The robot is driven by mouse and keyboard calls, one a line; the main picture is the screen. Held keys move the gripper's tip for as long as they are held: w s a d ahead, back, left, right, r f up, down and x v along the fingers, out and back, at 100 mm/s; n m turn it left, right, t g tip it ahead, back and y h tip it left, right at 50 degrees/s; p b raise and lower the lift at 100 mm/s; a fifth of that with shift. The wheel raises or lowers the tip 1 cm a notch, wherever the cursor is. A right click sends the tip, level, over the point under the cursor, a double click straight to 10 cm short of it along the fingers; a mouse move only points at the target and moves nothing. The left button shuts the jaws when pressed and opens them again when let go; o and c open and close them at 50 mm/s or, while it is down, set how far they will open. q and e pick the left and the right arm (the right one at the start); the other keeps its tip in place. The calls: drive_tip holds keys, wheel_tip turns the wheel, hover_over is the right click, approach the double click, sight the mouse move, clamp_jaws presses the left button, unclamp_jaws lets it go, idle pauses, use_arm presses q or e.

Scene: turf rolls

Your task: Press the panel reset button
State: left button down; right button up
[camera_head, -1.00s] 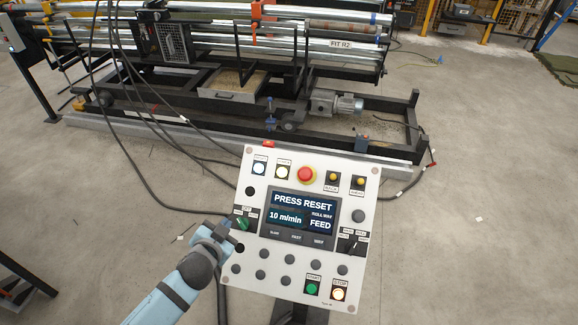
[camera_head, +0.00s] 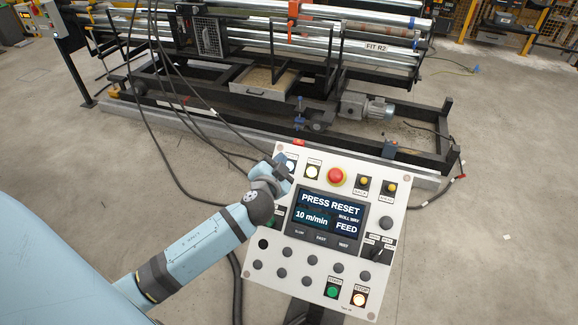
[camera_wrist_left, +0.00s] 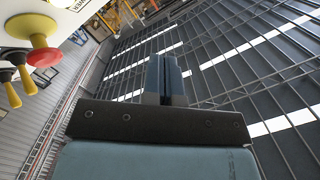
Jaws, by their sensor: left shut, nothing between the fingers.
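The white control panel (camera_head: 338,281) stands tilted on a post, with a screen (camera_head: 329,216) reading "PRESS RESET". At its upper left are a white lit button (camera_head: 291,164), partly behind my gripper, and a warm-white lit button (camera_head: 313,172). Their labels are too small to read, so I cannot tell which is reset. My left gripper (camera_head: 285,172) is shut and empty at the panel's upper left, by the white button; I cannot tell whether it touches. Its closed fingers show in the left wrist view (camera_wrist_left: 165,80). My right gripper is not in view.
A red mushroom button (camera_head: 336,176) sits right of the lit buttons; it also shows in the left wrist view (camera_wrist_left: 42,45). Two yellow-tipped knobs (camera_head: 389,188) are beyond it. Green (camera_head: 332,291) and lit (camera_head: 359,299) buttons sit low. Cables (camera_head: 165,165) and a roller machine (camera_head: 330,110) lie behind.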

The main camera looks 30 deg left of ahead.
use_arm(q)
drive_tip(key=w+f+b, duration=0.2)
drive_tip(key=f, duration=0.1)
drive_tip(key=w+a+f+b, duration=0.1)
drive_tip(key=w+f+b, duration=0.1)
drive_tip(key=shift+f, duration=0.25)
drive_tip(key=shift+w+a+f+b, duration=0.1)
drive_tip(key=shift+w+f+b, duration=0.35)
drive_tip(key=shift+b, duration=0.05)
drive_tip(key=shift+w+f, duration=0.15)
drive_tip(key=shift+w, duration=0.1)
idle(0.8)
idle(0.5)
drive_tip(key=shift+w+a+f+b, duration=0.1)
drive_tip(key=shift+w+f+b, duration=0.2)
drive_tip(key=shift+b, duration=0.25)
